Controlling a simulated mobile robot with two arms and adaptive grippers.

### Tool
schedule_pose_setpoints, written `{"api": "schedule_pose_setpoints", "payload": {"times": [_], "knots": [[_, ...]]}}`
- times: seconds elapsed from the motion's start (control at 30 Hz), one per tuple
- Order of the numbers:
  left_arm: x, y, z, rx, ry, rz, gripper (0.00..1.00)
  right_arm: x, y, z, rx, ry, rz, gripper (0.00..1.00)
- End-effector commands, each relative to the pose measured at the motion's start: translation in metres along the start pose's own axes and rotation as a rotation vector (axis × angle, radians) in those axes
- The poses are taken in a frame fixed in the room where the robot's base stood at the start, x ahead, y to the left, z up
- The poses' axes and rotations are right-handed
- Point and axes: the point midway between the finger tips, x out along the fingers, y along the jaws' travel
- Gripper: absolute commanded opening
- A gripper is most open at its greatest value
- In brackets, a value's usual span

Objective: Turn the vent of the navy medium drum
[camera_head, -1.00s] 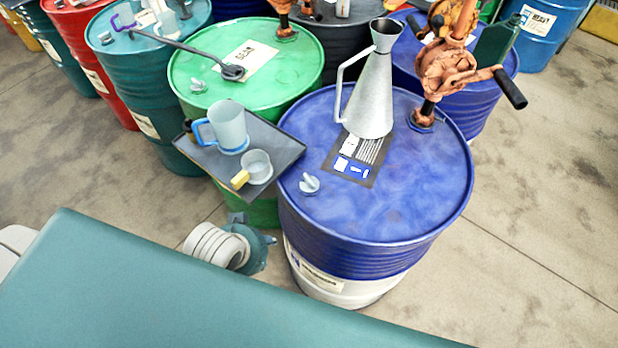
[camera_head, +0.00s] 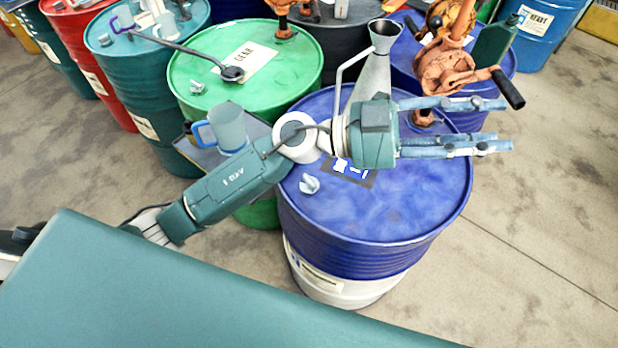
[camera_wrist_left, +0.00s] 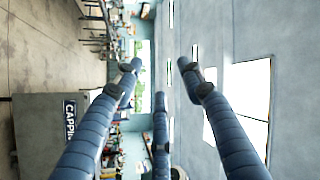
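A large navy-blue drum (camera_head: 400,215) with a white lower band stands upright in the middle of the head view. Its vent, a small pale winged knob (camera_head: 310,184), sits on the lid near the left rim. My left gripper (camera_head: 503,126) is over the lid, fingers spread and empty, pointing right, away from the vent. The left wrist view also shows the spread fingers (camera_wrist_left: 160,80) with nothing between them. My left forearm passes just left of the vent and hides part of the lid. A second dark-blue drum (camera_head: 490,75) stands behind. My right gripper is out of view.
On the near drum, a tall metal jug (camera_head: 375,72) and an orange hand pump (camera_head: 450,70) stand behind my gripper. A tray with a blue-handled mug (camera_head: 226,125) lies at the left, partly behind my arm. A green drum (camera_head: 270,65) is behind it. Floor at the right is clear.

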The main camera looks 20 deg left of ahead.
Motion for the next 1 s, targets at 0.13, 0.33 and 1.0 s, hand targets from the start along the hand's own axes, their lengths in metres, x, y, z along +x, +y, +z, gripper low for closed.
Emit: {"api": "schedule_pose_setpoints", "payload": {"times": [0.13, 0.33, 1.0], "knots": [[-0.029, 0.097, 0.048, 0.069, -0.116, 0.564, 0.40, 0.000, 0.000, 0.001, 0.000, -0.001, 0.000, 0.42], [-0.173, 0.122, 0.151, 0.047, -0.620, 1.147, 0.40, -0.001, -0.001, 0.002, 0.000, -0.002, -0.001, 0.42], [-0.315, 0.104, 0.216, -0.039, -1.153, 1.385, 0.40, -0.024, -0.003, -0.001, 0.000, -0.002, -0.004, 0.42]]}}
